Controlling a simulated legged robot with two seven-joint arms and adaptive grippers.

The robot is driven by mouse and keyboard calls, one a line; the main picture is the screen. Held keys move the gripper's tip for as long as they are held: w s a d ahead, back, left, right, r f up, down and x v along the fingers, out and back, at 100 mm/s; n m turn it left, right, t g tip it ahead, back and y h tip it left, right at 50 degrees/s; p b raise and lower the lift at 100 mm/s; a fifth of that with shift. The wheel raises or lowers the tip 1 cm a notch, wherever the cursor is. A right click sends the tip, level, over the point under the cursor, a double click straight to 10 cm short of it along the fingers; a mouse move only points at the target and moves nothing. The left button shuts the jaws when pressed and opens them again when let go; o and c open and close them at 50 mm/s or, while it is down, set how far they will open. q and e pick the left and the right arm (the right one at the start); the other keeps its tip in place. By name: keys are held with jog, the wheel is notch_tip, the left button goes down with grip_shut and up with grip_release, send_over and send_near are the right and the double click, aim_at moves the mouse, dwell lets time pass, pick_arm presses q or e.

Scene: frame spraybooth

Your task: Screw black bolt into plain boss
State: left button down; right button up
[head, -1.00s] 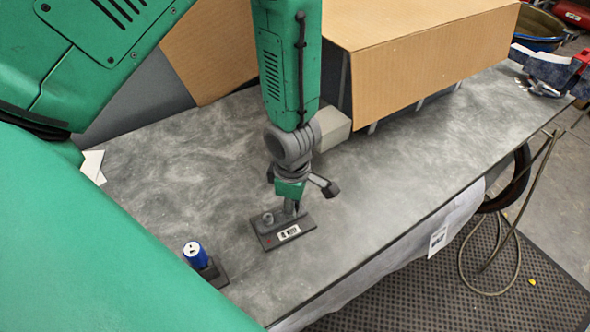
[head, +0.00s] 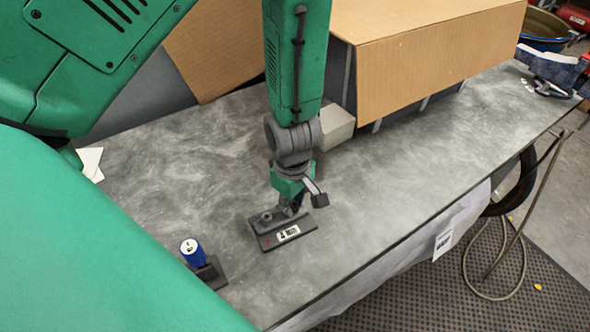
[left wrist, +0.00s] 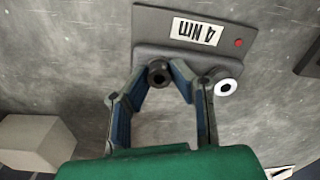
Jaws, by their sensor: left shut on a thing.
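A dark plate (head: 285,238) lies on the grey bench, with a "4 Nm" label and a red dot; it also shows in the left wrist view (left wrist: 150,22). My left gripper (head: 295,208) points down over the plate's right part. In the left wrist view its fingers (left wrist: 164,76) are shut on the black bolt (left wrist: 159,74), seen by its round socketed head. The plain boss beneath is hidden by the bolt and fingers, so I cannot tell how deep the bolt sits. A second boss (left wrist: 226,88) with a pale ring stands beside the red dot, outside the fingers. My right gripper is not in view.
A blue cylinder (head: 191,250) stands in a dark holder (head: 212,272) near the bench's front left. A cardboard box (head: 435,60) stands at the back, with a small grey block (head: 337,127) near my left wrist. The bench (head: 400,170) to the right is clear.

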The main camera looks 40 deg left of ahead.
pick_arm(q)
jog(key=shift+s+a+f+m+b, duration=0.1)
jog(key=shift+f+m+b, duration=0.05)
jog(key=shift+m+b, duration=0.35)
jog(key=shift+a+f+m+b, duration=0.1)
jog(key=shift+m+b, duration=0.25)
jog(key=shift+m, duration=0.25)
jog(key=shift+r+m+b, duration=0.15)
jog(key=shift+m+b, duration=0.2)
jog(key=shift+m, duration=0.65)
jog(key=c, duration=1.6)
grip_release()
jog(key=shift+c, duration=0.2)
